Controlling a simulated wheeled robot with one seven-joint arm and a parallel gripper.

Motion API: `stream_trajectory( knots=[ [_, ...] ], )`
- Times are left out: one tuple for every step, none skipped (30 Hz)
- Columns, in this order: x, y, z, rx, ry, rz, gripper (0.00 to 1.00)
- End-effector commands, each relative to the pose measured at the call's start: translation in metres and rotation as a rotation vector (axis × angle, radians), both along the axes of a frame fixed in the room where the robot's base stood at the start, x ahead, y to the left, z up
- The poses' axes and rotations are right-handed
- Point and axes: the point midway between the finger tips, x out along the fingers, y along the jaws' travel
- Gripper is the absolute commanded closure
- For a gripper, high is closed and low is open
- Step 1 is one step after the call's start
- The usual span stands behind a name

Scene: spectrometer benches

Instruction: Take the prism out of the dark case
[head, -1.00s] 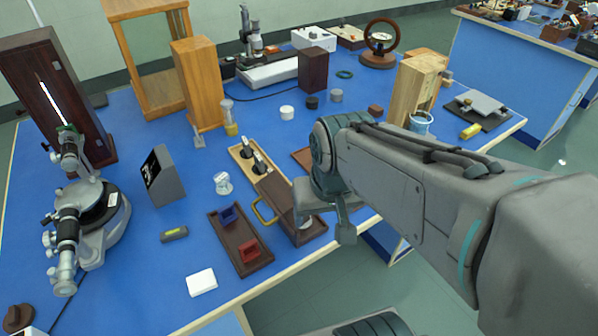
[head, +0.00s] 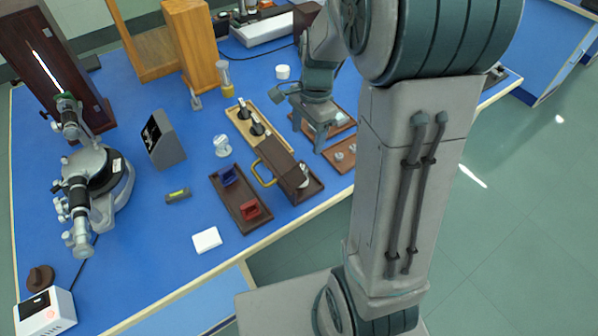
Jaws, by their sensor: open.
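A dark brown case (head: 277,158) with a yellow handle on its left side lies near the front edge of the blue bench. A small pale, shiny piece (head: 304,168) shows at its right end; it may be the prism, but it is too small to tell. My gripper (head: 307,138) is open, fingers pointing down, behind and to the right of the case. It looks empty and apart from the case. It hangs by two brown trays, the rear one (head: 345,122) and the front one (head: 350,165), which hold small clear or pale pieces.
A dark tray (head: 224,193) holds a blue block (head: 228,176) and a red block (head: 250,209). A light wooden tray (head: 236,115) with black-topped pieces adjoins the case. A glass jar (head: 221,146), white pad (head: 206,240) and spectrometer (head: 95,185) stand left. My arm hides the bench's right part.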

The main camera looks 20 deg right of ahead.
Motion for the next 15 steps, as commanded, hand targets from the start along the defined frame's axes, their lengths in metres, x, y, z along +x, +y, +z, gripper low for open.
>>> stream_trajectory(
  knots=[
    [-0.002, 0.002, -0.013, 0.001, 0.007, 0.001, 0.33],
    [-0.001, 0.003, -0.018, 0.001, 0.006, 0.002, 0.33],
    [-0.002, 0.003, -0.026, 0.001, 0.004, 0.001, 0.33],
    [-0.003, 0.004, -0.031, 0.000, 0.005, 0.002, 0.33],
    [-0.002, 0.004, -0.036, 0.001, 0.004, 0.001, 0.33],
    [-0.002, 0.005, -0.041, 0.000, 0.003, 0.002, 0.33],
    [-0.002, 0.005, -0.045, 0.000, 0.002, 0.002, 0.33],
    [-0.002, 0.006, -0.048, 0.000, 0.002, 0.002, 0.33],
    [-0.003, 0.006, -0.051, 0.000, 0.002, 0.002, 0.33],
    [-0.003, 0.006, -0.053, 0.000, 0.001, 0.002, 0.33],
    [-0.003, 0.007, -0.054, 0.000, 0.000, 0.002, 0.33],
    [-0.003, 0.007, -0.056, 0.000, 0.000, 0.002, 0.33],
    [-0.003, 0.008, -0.058, 0.001, 0.001, 0.002, 0.33],
    [-0.004, 0.009, -0.060, 0.000, 0.002, 0.003, 0.33],
    [-0.004, 0.010, -0.065, 0.001, 0.002, 0.003, 0.33]
  ],
)
